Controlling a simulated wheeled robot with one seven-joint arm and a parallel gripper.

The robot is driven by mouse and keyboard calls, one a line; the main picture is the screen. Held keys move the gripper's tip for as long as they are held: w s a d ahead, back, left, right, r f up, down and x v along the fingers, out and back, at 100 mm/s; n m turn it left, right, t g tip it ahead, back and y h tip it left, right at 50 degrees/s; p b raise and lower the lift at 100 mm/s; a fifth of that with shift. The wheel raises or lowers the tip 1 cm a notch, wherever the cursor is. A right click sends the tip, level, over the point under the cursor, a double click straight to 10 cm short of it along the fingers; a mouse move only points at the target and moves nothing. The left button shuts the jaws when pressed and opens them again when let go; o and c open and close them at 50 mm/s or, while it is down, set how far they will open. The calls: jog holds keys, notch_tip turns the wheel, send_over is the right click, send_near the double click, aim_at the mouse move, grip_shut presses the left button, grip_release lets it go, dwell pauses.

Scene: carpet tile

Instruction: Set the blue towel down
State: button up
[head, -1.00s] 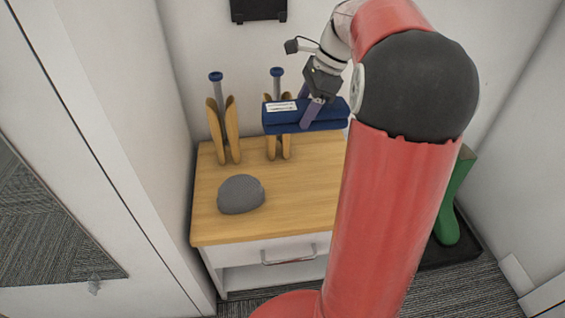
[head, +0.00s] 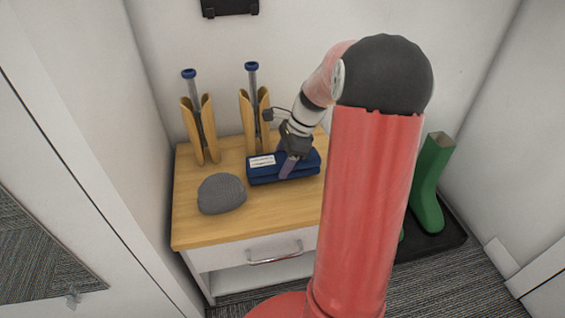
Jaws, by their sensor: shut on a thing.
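The blue towel (head: 305,168) is a folded dark blue bundle with a white label on its left top. It is at the wooden top of a small cabinet, to the right of a grey knitted hat. My gripper (head: 289,168) is shut on the towel, reaching down over its middle from the upper right. The towel looks level and at or very near the wood; I cannot tell whether it touches. My arm hides the right part of the cabinet top.
The grey hat (head: 221,194) sits left of the towel on the cabinet top (head: 195,232). Two wooden holders with blue-capped grey rods (head: 200,125) (head: 252,105) stand behind. Green boots (head: 430,185) stand on a black tray (head: 445,240) at the right. The front strip of wood is clear.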

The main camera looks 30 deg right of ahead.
jog(key=shift+f, duration=0.3)
jog(key=shift+f, duration=0.2)
jog(key=o, duration=1.2)
